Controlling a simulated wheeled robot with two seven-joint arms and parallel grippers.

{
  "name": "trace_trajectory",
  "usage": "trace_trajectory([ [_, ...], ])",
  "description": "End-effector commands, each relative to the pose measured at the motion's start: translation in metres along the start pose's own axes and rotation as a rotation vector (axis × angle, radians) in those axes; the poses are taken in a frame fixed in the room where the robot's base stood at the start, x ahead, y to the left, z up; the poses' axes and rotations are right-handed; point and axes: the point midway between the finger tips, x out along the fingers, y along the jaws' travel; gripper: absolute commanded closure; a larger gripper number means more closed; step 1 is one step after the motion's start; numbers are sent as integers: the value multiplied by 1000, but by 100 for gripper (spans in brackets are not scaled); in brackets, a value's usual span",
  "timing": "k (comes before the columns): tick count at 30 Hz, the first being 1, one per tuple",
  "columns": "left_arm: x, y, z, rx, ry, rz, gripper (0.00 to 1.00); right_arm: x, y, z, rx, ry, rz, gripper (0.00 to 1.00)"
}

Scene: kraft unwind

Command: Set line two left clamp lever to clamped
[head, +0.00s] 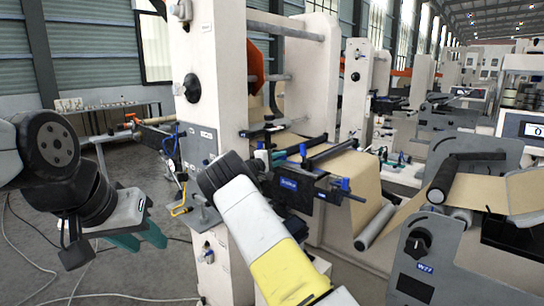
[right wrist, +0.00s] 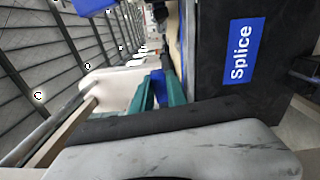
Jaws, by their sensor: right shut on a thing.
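The splice unit is a dark bar assembly with a blue "Splice" label (head: 289,184) in the middle of the head view; the label (right wrist: 240,50) is large in the right wrist view. My right gripper (right wrist: 160,90) has teal fingers shut on a blue lever handle (right wrist: 157,80) beside the unit's left end. The fingers hide most of that lever, so its angle cannot be told. In the head view my right wrist covers much of this spot. My left gripper (head: 139,237) hangs at the left, its teal fingers apart and empty, away from the unit.
A blue-ended part (head: 345,184) sits at the unit's right end. Brown kraft web (head: 350,180) runs behind the unit. A white machine column (head: 208,70) stands behind my right wrist. A roller stand (head: 425,268) is at the right. Cables lie on the open floor at left.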

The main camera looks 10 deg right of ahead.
Motion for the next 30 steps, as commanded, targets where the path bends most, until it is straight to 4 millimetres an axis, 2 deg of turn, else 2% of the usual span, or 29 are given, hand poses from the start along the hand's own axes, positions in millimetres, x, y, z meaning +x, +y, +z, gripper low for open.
trace_trajectory([
  [9, 0, 0, 0, 0, 0, 0, 64, 0, -7, -2, 109, 1, -1, 100],
  [24, 0, 0, 0, 0, 0, 0, 64, 0, -10, -3, 130, 1, -3, 100],
  [25, 0, 0, 0, 0, 0, 0, 64, 0, -10, -3, 130, 1, -3, 80],
  [27, 0, 0, 0, 0, 0, 0, 64, 0, -10, -3, 129, 0, -3, 66],
  [28, 0, 0, 0, 0, 0, 0, 64, 0, -10, -3, 129, 0, -3, 60],
  [30, 0, 0, 0, 0, 0, 0, 64, 0, -9, -2, 128, 0, -2, 60],
])
